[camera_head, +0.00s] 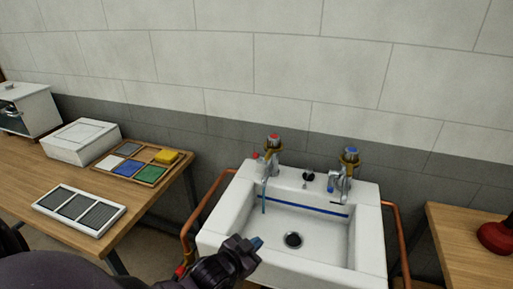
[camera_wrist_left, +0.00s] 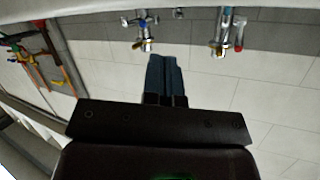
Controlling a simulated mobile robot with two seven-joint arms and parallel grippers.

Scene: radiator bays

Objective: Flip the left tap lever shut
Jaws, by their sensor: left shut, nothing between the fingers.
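The left tap (camera_head: 272,150) has a red cap and stands at the back left of the white sink (camera_head: 212,226). Its lever (camera_head: 256,156) has a red end and sticks out to the left. A thin bluish stream hangs below the spout. The wrist view, which looks upside down, shows the same tap with its red lever (camera_wrist_left: 239,42) at upper right. My left gripper (camera_head: 257,243) is over the front left of the basin, in front of the tap and apart from it. Its blue fingers (camera_wrist_left: 165,72) are together and empty. My right gripper is not in view.
The right tap (camera_head: 349,164), with a blue cap, stands at the sink's back right. Copper pipes (camera_head: 187,226) run beside the sink. A wooden table (camera_head: 60,178) at left holds a tray and boxes. Another table (camera_head: 450,233) at right holds a red plunger (camera_head: 495,236).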

